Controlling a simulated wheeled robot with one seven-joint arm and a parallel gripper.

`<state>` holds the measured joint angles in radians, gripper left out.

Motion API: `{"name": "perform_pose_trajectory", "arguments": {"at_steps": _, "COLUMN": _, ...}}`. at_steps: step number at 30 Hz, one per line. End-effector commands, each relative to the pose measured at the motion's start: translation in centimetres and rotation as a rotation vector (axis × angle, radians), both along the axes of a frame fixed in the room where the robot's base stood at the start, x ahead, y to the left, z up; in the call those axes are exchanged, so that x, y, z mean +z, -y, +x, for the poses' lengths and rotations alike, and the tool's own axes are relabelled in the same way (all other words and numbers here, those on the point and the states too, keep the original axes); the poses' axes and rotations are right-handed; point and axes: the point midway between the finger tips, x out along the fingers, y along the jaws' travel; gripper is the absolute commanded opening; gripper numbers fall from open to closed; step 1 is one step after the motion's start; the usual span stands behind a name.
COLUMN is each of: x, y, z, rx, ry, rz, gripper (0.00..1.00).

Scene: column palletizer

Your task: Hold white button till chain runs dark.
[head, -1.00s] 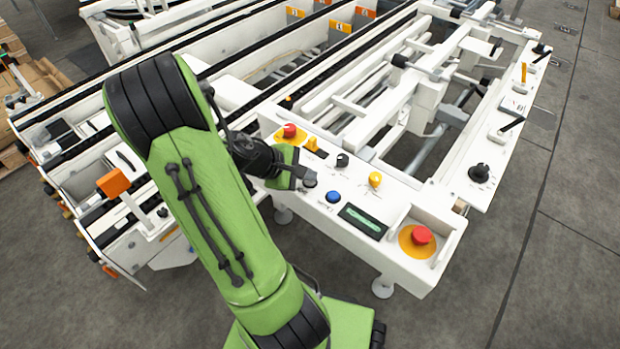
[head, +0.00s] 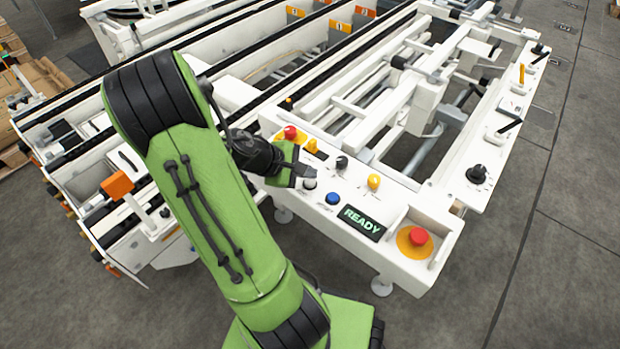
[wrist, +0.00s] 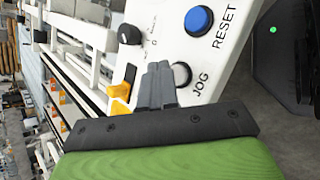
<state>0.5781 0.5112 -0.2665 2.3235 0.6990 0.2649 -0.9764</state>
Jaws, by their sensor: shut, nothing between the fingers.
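The white button (head: 309,184), labelled JOG in the wrist view (wrist: 181,74), is on the white control panel (head: 352,186), left of the blue RESET button (head: 333,198). My gripper (head: 304,172) is shut and empty. Its grey fingertips (wrist: 160,78) are right beside the white button and overlap its edge in the wrist view. In the head view the button's top shows just below the fingertips, which look slightly off it. The panel display (head: 362,222) reads READY. Long black strips (head: 330,68) run along the conveyor rails; I cannot tell whether they are moving.
A red button (head: 290,132), a black knob (head: 342,162), a yellow button (head: 374,181) and a red emergency stop (head: 418,236) on an orange plate are on the same panel. The machine's white frame (head: 405,100) rises behind it. Grey floor (head: 545,270) is clear at the right.

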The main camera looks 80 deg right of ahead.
Motion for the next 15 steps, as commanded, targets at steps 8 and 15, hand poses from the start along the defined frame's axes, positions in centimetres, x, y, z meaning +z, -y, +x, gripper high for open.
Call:
{"name": "perform_pose_trajectory", "arguments": {"at_steps": 8, "x": 1.2, "y": 0.0, "z": 0.0, "rx": 0.000, "ry": 0.000, "rz": 0.000, "gripper": 0.00}}
{"name": "perform_pose_trajectory", "arguments": {"at_steps": 15, "x": 3.8, "y": 0.0, "z": 0.0, "rx": 0.000, "ry": 0.000, "rz": 0.000, "gripper": 0.00}}
